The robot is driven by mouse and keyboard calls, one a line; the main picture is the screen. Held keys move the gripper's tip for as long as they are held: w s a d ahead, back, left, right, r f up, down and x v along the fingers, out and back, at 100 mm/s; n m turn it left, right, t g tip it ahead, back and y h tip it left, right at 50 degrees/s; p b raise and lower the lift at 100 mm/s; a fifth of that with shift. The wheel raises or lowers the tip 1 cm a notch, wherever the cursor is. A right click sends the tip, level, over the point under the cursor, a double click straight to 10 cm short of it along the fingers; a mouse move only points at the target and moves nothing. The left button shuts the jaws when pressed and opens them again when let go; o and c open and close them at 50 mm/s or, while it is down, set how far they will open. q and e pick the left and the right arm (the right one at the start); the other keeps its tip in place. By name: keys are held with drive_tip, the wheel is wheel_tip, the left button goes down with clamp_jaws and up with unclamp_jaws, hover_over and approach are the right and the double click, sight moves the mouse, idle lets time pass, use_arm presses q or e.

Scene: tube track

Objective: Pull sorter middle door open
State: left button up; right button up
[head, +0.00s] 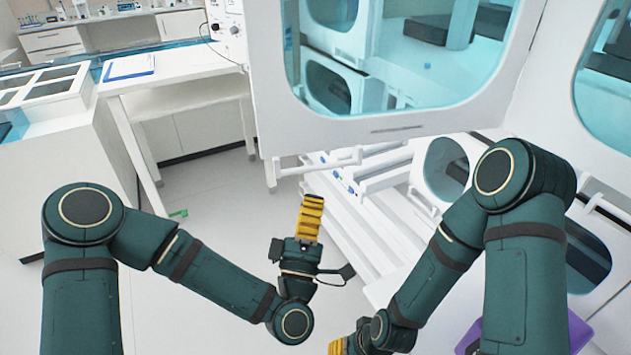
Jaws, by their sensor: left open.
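The sorter is a large white machine with blue-tinted windows. Its broad middle door (390,122), with a rounded window, fills the upper middle of the head view. The door's lower edge hangs clear above white frame parts, and the panel looks angled out from the body; how far is hard to tell. A white bar handle (322,163) shows just under its lower left corner. My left gripper (312,203), with yellow ribbed fingers, is open and empty below that bar, apart from it. My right gripper (337,346) is at the bottom edge, mostly cut off.
Another white panel with a tinted window (609,80) stands at the right. A white bench (180,72) with a blue clipboard (129,66) is at the upper left. A white cabinet (70,140) stands at the left. A purple object (578,332) is at lower right.

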use_arm(q)
drive_tip(key=shift+v, duration=2)
wheel_tip(320, 180, down, 17)
drive_tip(key=d+m+g+h, duration=0.1)
drive_tip(key=m+g+h, duration=0.2)
drive_tip(key=m+g, duration=0.7)
drive_tip(key=s+a+f+g+y, duration=0.5)
drive_tip(key=s+a+f+g, duration=0.5)
drive_tip(key=f, duration=0.5)
drive_tip(key=a+g, duration=0.1)
drive_tip(key=a, duration=0.1)
drive_tip(key=shift+a+y, duration=0.4)
drive_tip(key=shift+s, duration=0.1)
